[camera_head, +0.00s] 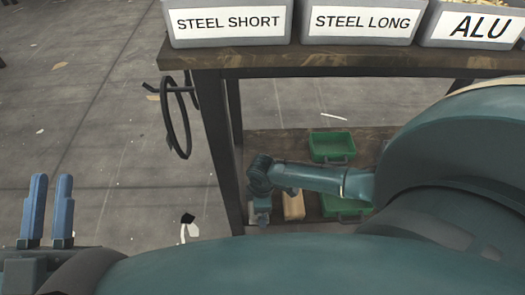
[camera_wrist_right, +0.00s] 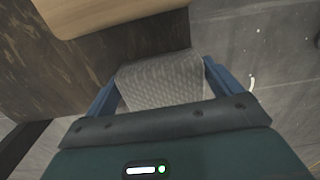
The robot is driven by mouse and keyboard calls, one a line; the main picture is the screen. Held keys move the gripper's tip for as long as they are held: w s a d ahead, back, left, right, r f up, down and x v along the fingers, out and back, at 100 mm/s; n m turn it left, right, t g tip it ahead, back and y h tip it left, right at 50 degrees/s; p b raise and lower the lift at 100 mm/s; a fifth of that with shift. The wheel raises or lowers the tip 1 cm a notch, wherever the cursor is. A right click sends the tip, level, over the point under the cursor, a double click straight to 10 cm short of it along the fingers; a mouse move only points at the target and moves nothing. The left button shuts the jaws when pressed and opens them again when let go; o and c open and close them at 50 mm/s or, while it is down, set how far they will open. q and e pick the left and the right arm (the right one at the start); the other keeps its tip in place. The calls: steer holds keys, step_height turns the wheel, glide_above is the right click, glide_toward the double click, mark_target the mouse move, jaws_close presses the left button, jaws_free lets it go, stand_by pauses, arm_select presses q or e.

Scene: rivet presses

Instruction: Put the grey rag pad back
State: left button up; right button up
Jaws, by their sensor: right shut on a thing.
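The grey rag pad (camera_wrist_right: 160,82) has a quilted pattern and sits between the two blue fingers of my right gripper (camera_wrist_right: 158,92) in the right wrist view. The gripper is shut on it. In the head view my right gripper (camera_head: 261,208) is low, at the left end of the bench's lower shelf (camera_head: 270,150), and the pad cannot be made out there. My left gripper (camera_head: 48,212) is at the lower left of the head view, its blue fingers upright with a narrow empty gap between them.
A wooden block (camera_head: 293,205) lies just right of my right gripper. Bins labelled STEEL SHORT (camera_head: 228,38), STEEL LONG (camera_head: 362,36) and ALU (camera_head: 470,42) line the bench top. A dark bench leg (camera_head: 218,140) stands close by. Floor at left is mostly clear.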

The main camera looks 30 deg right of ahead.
steer(key=o, duration=0.6)
steer(key=shift+f, duration=0.1)
steer(key=shift+r, duration=0.45)
step_height(320, 180, up, 3)
steer(key=shift+r+p, duration=0.1)
steer(key=shift+p, duration=1.15)
arm_select(q)
steer(key=f+g+y+p, duration=0.1)
steer(key=p, duration=0.1)
steer(key=s+f+n+y+p, duration=0.1)
steer(key=f+y+p, duration=0.1)
steer(key=shift+a+n+g, duration=0.15)
steer(key=shift+n+g, duration=0.15)
steer(key=shift+g, duration=0.1)
arm_select(e)
step_height(320, 180, up, 8)
steer(key=shift+r, duration=0.1)
